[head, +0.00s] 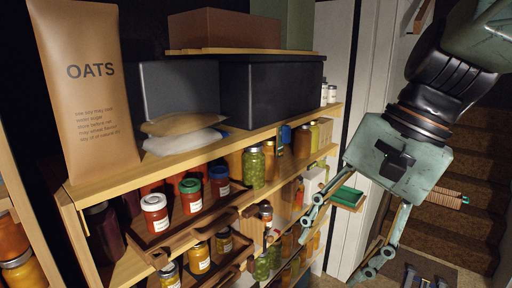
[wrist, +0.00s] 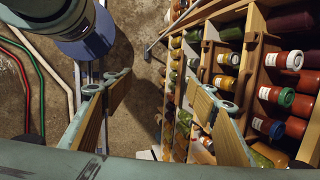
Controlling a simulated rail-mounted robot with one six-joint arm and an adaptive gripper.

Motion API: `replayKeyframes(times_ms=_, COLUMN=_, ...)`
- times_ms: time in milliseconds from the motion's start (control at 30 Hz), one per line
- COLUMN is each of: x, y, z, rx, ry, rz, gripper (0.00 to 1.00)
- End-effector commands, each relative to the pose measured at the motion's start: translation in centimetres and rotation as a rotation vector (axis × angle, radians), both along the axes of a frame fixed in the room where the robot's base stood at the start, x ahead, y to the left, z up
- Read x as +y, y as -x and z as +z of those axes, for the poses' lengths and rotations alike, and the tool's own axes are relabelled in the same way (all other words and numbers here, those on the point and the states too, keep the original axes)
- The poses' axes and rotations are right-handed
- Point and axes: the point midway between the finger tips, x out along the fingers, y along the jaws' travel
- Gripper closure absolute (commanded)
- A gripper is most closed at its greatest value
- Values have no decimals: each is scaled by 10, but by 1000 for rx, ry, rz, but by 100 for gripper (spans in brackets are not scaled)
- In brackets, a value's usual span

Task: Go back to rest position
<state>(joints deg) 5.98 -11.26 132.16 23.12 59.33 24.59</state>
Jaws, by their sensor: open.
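My gripper (head: 341,240) hangs at the right in the head view, in front of the shelf's right end. Its two fingers are spread apart with nothing between them. In the wrist view my gripper (wrist: 160,105) also shows open, with bare floor and the shelf's edge between and beyond the wooden-faced fingers. The right finger overlaps the jars in the picture; no contact can be made out.
A wooden shelf (head: 130,178) holds several jars, including a red jar with a white lid (head: 155,213) and a green jar (head: 254,168). An oats bag (head: 90,100) and dark bins (head: 265,92) stand on top. Stairs (head: 470,160) lie at the right.

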Motion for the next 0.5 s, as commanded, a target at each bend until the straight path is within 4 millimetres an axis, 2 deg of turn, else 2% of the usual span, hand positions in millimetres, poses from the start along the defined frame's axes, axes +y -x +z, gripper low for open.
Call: replayKeyframes(times_ms=500, x=-30, y=61, z=-1, rx=-182, ry=193, rz=289, gripper=48)
